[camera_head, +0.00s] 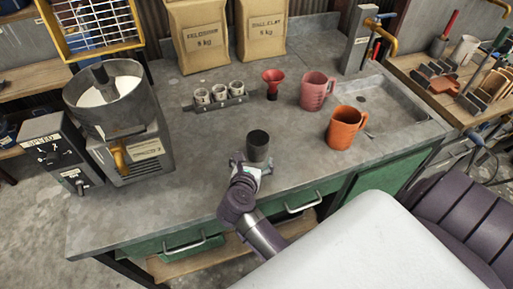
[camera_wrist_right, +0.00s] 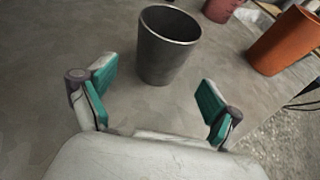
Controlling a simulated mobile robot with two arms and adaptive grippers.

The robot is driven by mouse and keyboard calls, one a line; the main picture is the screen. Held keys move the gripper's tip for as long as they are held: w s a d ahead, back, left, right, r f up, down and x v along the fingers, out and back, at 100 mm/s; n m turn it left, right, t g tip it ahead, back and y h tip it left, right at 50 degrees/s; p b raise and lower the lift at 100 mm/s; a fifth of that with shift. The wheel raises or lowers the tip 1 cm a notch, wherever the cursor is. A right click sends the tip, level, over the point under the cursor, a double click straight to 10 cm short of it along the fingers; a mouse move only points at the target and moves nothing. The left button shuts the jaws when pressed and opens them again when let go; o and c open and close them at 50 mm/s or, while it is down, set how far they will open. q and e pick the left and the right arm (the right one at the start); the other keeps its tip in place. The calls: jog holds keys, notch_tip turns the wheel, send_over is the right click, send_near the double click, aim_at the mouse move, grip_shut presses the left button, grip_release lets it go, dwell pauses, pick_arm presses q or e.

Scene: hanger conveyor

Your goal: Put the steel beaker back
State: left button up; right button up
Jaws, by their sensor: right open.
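A dark grey steel beaker (camera_head: 258,146) stands upright and looks empty on the grey worktop (camera_head: 205,160), near its front middle. It also shows in the right wrist view (camera_wrist_right: 167,50), ahead of the fingers. My right gripper (camera_head: 251,164) is open just in front of the beaker. Its green-padded fingers are spread to either side, with the beaker beyond and between them, not gripped. A metal rack (camera_head: 216,104) with several small pale cups stands farther back. My left gripper is not in view.
A red funnel (camera_head: 272,80), a pink jug (camera_head: 316,92) and an orange jug (camera_head: 345,128) stand behind and right of the beaker. A sink (camera_head: 395,105) is at right. A machine with a bowl (camera_head: 120,110) stands left. Two paper sacks (camera_head: 200,38) are at the back.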

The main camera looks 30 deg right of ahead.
jog(key=v, duration=0.5)
jog(key=shift+s+a+p, duration=0.1)
jog(key=shift+p, duration=0.25)
